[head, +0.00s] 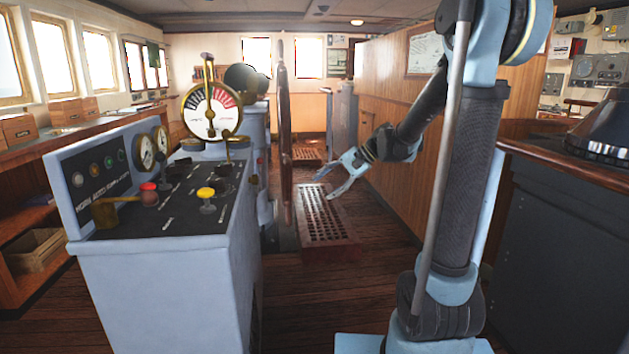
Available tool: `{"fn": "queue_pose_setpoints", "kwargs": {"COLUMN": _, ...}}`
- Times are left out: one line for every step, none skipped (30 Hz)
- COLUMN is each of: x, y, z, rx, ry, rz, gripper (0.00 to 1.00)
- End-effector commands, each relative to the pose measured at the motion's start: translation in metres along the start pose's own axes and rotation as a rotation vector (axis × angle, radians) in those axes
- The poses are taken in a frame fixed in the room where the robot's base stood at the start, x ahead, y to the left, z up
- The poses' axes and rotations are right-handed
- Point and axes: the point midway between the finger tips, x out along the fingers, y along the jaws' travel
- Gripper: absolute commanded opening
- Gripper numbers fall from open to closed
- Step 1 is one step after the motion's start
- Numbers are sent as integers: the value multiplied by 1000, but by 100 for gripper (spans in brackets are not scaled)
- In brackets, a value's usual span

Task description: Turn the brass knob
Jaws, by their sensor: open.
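The grey control console (165,290) stands at the left with a black sloping top. A brass-coloured knob or handle (105,212) sticks out at the near left of its panel; its exact shape is hard to tell. A second small brass-coloured fitting (232,141) shows at the far right of the console, below the dial. My gripper (325,187) is open and empty, in the air over the aisle. It is to the right of the console and the wheel, apart from both, with its fingers pointing left and down.
A red knob (149,194) and a yellow knob (206,193) stand on the console. A brass-rimmed telegraph dial (209,112) rises behind them. A ship's wheel (284,140), seen edge-on, stands between gripper and console. A wooden grating (325,222) lies below. A dark counter (560,230) borders the right.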

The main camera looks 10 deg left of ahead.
Motion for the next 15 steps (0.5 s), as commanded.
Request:
{"fn": "queue_pose_setpoints", "kwargs": {"x": -7, "y": 12, "z": 9, "rx": -19, "ry": 23, "rz": 25, "gripper": 54}}
{"fn": "queue_pose_setpoints", "kwargs": {"x": -10, "y": 19, "z": 13, "rx": -31, "ry": 37, "rz": 41, "gripper": 54}}
{"fn": "queue_pose_setpoints", "kwargs": {"x": -15, "y": 29, "z": 18, "rx": -49, "ry": 55, "rz": 63, "gripper": 54}}
{"fn": "queue_pose_setpoints", "kwargs": {"x": -18, "y": 36, "z": 22, "rx": -60, "ry": 67, "rz": 78, "gripper": 54}}
{"fn": "queue_pose_setpoints", "kwargs": {"x": -22, "y": 43, "z": 26, "rx": -73, "ry": 80, "rz": 96, "gripper": 54}}
{"fn": "queue_pose_setpoints", "kwargs": {"x": -26, "y": 53, "z": 31, "rx": -90, "ry": 96, "rz": 119, "gripper": 54}}
{"fn": "queue_pose_setpoints", "kwargs": {"x": -29, "y": 61, "z": 35, "rx": -102, "ry": 108, "rz": 135, "gripper": 54}}
{"fn": "queue_pose_setpoints", "kwargs": {"x": -32, "y": 68, "z": 39, "rx": -116, "ry": 119, "rz": 153, "gripper": 54}}
{"fn": "queue_pose_setpoints", "kwargs": {"x": -36, "y": 79, "z": 44, "rx": -132, "ry": 134, "rz": 177, "gripper": 54}}
{"fn": "queue_pose_setpoints", "kwargs": {"x": -39, "y": 87, "z": 48, "rx": -145, "ry": 145, "rz": 194, "gripper": 54}}
{"fn": "queue_pose_setpoints", "kwargs": {"x": -42, "y": 94, "z": 52, "rx": -156, "ry": 156, "rz": 212, "gripper": 54}}
{"fn": "queue_pose_setpoints", "kwargs": {"x": -46, "y": 105, "z": 56, "rx": -173, "ry": 170, "rz": 236, "gripper": 54}}
{"fn": "queue_pose_setpoints", "kwargs": {"x": -48, "y": 113, "z": 60, "rx": -185, "ry": 181, "rz": 255, "gripper": 54}}
{"fn": "queue_pose_setpoints", "kwargs": {"x": -51, "y": 122, "z": 63, "rx": -197, "ry": 191, "rz": 273, "gripper": 54}}
{"fn": "queue_pose_setpoints", "kwargs": {"x": -54, "y": 132, "z": 68, "rx": -214, "ry": 204, "rz": 297, "gripper": 54}}
